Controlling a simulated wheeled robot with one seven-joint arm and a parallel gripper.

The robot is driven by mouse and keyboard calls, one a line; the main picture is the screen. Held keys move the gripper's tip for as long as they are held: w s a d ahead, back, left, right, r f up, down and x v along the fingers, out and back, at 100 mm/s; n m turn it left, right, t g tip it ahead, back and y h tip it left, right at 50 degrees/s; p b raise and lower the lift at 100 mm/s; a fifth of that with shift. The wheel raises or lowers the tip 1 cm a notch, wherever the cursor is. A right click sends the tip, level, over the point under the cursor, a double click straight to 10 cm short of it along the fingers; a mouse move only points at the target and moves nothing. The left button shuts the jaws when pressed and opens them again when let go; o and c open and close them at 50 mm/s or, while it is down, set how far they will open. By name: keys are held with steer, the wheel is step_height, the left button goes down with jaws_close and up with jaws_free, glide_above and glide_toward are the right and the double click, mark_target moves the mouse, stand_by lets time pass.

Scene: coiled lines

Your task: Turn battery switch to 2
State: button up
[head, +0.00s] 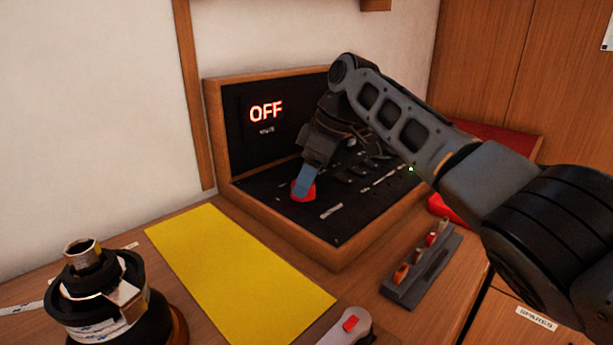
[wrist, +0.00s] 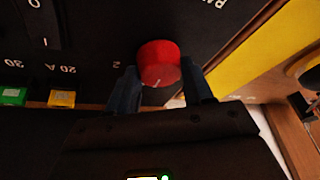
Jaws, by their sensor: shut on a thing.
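The battery switch is a round red knob (head: 301,196) on the black panel's sloping face, near its left front. In the wrist view the knob (wrist: 158,60) shows a small white mark on its lower edge, and a printed "2" is to its left. My gripper (head: 305,182) reaches down onto the knob from above. In the wrist view its two blue-grey fingers (wrist: 160,88) are shut on the knob, one at each side. Other position labels around the knob are hidden or unclear.
A wooden frame (head: 222,130) edges the panel. A yellow sheet (head: 235,275) lies in front on the bench. A black winch (head: 100,295) stands at lower left. A rack with small orange items (head: 422,268) and a grey handle with a red button (head: 343,330) lie at the front.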

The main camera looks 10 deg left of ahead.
steer(key=shift+r+p, duration=0.15)
steer(key=shift+p, duration=0.15)
steer(key=m+p, duration=0.2)
steer(key=p, duration=0.1)
steer(key=shift+s+r+t, duration=0.15)
steer(key=shift+t, duration=0.25)
steer(key=m+t+p, duration=0.1)
steer(key=m+p, duration=0.2)
steer(key=p, duration=0.2)
steer(key=shift+s+a+m, duration=0.1)
steer(key=shift+m, duration=0.3)
steer(key=m+t+h+p, duration=0.1)
steer(key=m+p, duration=0.2)
steer(key=shift+t, duration=0.3)
steer(key=shift+f+m+t+h+p, duration=0.2)
steer(key=shift+m+t+h+p, duration=0.15)
steer(key=shift+m+p, duration=0.95)
steer(key=shift+a+m, duration=0.1)
steer(key=shift+m, duration=0.2)
steer(key=o, duration=1)
steer(key=shift+f, duration=0.1)
